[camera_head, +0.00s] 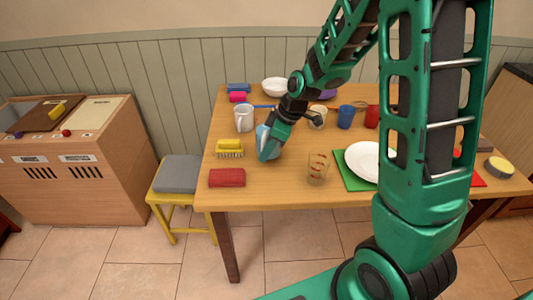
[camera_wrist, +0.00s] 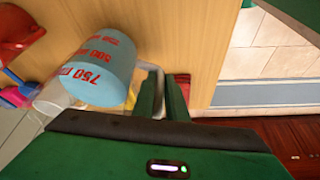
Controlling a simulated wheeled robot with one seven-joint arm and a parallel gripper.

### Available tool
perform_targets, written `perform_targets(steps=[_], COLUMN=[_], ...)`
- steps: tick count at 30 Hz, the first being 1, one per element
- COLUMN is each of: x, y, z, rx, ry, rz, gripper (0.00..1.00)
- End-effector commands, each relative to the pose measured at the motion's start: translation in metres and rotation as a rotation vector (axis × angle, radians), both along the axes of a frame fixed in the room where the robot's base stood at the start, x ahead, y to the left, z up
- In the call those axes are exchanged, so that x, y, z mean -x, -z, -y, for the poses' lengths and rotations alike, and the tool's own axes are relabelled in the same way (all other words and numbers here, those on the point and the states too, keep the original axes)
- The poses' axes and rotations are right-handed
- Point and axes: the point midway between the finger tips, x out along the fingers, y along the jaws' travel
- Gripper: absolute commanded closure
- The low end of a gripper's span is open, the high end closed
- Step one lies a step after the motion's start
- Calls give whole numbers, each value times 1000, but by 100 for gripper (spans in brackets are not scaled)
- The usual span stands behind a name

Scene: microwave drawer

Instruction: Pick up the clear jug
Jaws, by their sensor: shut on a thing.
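A light-blue measuring jug with red volume marks (camera_wrist: 95,65) fills the upper left of the wrist view. My gripper (camera_wrist: 163,95) is shut on its pale handle. In the head view my gripper (camera_head: 268,156) is at the left-middle of the table and covers most of the blue jug (camera_head: 273,148). A clear glass vessel with reddish marks (camera_head: 318,168) stands upright near the table's front edge, to the right of my gripper and apart from it. I cannot tell if the held jug touches the table.
A white pitcher (camera_head: 244,119), a yellow brush (camera_head: 230,147) and a red block (camera_head: 227,178) lie left of my gripper. A white plate (camera_head: 364,160) on a green mat (camera_head: 354,182) is to the right. A blue cup (camera_head: 346,117) and a red cup (camera_head: 372,117) stand behind.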

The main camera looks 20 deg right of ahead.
Motion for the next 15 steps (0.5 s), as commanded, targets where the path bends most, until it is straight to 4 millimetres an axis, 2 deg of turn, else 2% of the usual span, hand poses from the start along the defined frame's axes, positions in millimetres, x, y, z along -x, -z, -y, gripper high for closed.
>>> perform_targets(steps=[15], x=[-1], y=[-116], z=[0], rx=[-1], ry=[-1], rz=[9], gripper=[100])
